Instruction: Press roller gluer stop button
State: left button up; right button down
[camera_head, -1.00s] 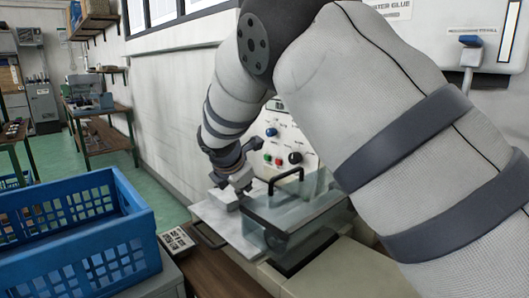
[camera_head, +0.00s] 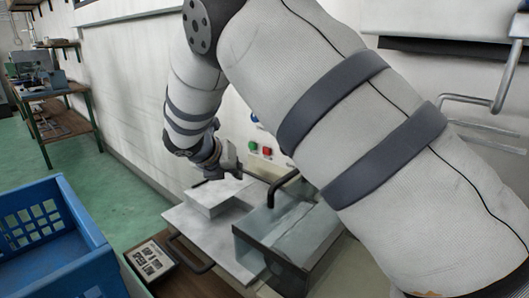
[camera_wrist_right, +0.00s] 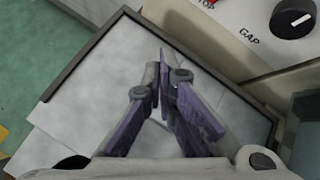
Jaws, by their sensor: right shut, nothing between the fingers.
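The roller gluer's control panel is on the machine behind my right arm. A red button (camera_head: 267,152), the stop button, sits beside a green button (camera_head: 253,147) on it. My left gripper is not in view.
A glass-walled glue box with a black handle (camera_head: 284,188) stands right of the gripper. A white tray (camera_head: 180,218) lies below it. A blue crate (camera_head: 85,250) is at the left.

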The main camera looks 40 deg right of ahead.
aim_at(267, 151)
jog(key=d, duration=0.7)
jog(key=shift+w+f+b, duration=0.1)
jog(key=shift+w+b, duration=0.25)
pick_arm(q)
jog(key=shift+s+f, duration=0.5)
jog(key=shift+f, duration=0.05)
pick_arm(e)
jog(key=shift+d, duration=1.4)
dwell(0.5)
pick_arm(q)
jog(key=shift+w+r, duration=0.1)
pick_arm(e)
jog(key=shift+a, duration=0.15)
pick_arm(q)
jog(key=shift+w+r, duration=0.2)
pick_arm(e)
jog(key=shift+a, duration=0.75)
